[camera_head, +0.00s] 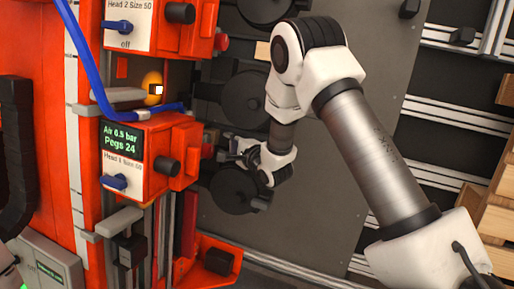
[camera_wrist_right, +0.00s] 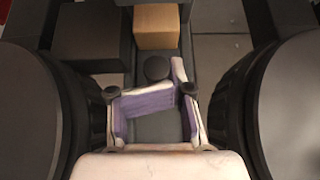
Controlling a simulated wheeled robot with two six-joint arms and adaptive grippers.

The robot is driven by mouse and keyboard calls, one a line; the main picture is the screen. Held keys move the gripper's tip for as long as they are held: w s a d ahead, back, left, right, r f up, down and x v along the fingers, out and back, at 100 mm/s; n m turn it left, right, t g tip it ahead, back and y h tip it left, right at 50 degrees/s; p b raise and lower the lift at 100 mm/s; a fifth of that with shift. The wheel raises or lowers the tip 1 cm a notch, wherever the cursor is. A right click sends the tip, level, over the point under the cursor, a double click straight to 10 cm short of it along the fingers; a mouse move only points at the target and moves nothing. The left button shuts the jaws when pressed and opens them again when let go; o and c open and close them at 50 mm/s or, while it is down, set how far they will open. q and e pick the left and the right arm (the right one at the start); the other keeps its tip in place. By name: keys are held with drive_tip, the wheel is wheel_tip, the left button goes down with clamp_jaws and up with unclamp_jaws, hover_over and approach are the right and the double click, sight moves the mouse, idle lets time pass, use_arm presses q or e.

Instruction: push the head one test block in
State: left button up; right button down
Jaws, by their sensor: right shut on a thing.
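The head one test block (camera_wrist_right: 157,27) is a light wooden block at the top middle of the wrist view, in a dark channel. A round black knob (camera_wrist_right: 157,68) is in line with it, nearer to me. My right gripper (camera_wrist_right: 174,88) is shut, its purple-padded fingers closing at the knob; the exact contact is partly hidden. In the head view my right gripper (camera_head: 236,150) is just right of the orange head one unit (camera_head: 150,160), by a brownish block (camera_head: 208,143).
The head two unit (camera_head: 150,25) is above head one. Dark round discs flank my gripper in the wrist view, one at left (camera_wrist_right: 35,100) and one at right (camera_wrist_right: 285,100). A blue hose (camera_head: 90,65) hangs at the left. Wooden crates (camera_head: 495,215) stand at the right edge.

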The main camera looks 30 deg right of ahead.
drive_tip(key=shift+s+d+f, duration=0.2)
drive_tip(key=shift+s, duration=0.2)
drive_tip(key=shift+s+d+f+p, duration=0.1)
drive_tip(key=shift+s+d+p, duration=0.2)
drive_tip(key=shift+s+d, duration=0.9)
drive_tip(key=shift+s+d+p, duration=0.25)
drive_tip(key=shift+s+d, duration=0.6)
drive_tip(key=shift+s, duration=0.55)
